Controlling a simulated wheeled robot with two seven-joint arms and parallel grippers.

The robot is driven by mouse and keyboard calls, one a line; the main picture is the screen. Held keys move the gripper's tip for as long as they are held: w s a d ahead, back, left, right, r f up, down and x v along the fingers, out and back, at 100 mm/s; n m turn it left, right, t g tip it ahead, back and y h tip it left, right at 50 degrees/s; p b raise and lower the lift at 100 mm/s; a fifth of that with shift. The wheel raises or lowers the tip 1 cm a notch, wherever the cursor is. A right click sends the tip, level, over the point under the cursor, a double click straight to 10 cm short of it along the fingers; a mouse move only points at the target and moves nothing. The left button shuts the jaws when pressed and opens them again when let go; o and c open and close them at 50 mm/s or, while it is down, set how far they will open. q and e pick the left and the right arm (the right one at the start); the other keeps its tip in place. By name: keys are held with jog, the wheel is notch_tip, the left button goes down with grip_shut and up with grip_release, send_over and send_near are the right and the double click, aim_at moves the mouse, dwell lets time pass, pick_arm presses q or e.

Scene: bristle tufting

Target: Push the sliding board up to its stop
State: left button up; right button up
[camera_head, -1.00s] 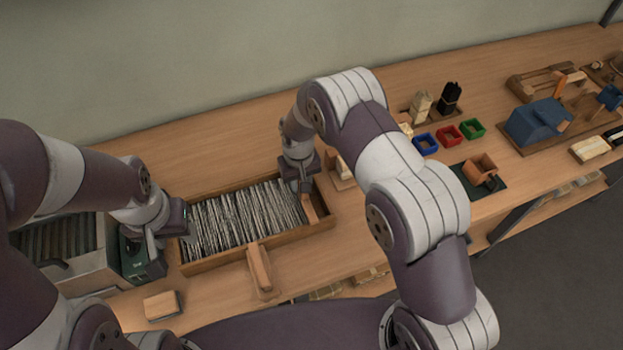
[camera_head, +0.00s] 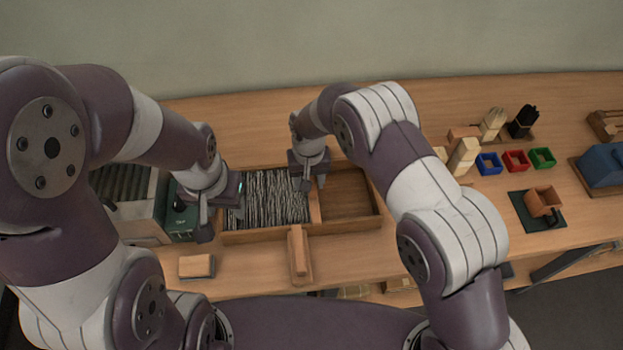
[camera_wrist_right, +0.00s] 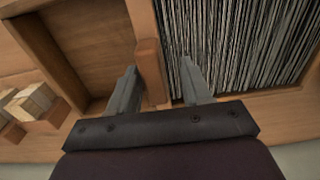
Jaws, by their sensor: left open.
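The sliding board (camera_head: 314,203) is a narrow upright wooden divider across the wooden box (camera_head: 350,226), pressed against or close to the bristles (camera_head: 272,197) on its left. The box's right part is empty. My right gripper (camera_head: 313,180) is low at the board's far end. In the right wrist view, the board (camera_wrist_right: 151,70) stands between the spread fingers of the right gripper (camera_wrist_right: 162,88), nearer the left finger; contact is unclear. My left gripper (camera_head: 221,218) is open at the box's left end; its fingertips are partly hard to make out.
A wooden block on a strip (camera_head: 299,252) sits against the box's front. A small wooden block (camera_head: 196,266) lies front left. A grey-green machine (camera_head: 135,200) stands left. Blue (camera_head: 488,163), red (camera_head: 515,160) and green (camera_head: 541,158) trays lie right. Bare table lies behind the box.

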jog(key=shift+d+r, duration=0.1)
jog(key=shift+r, duration=0.2)
notch_tip(320, 180, up, 12)
jog(key=b, duration=0.2)
dwell(0.3)
jog(key=s+d+r+m, duration=0.1)
jog(key=s+d, duration=0.7)
jog(key=d, duration=0.3)
jog(key=s+d+r+m+t, duration=0.1)
jog(key=s+d, duration=0.8)
jog(key=d, duration=0.2)
jog(key=shift+s+d, duration=0.25)
jog(key=shift+d, duration=0.05)
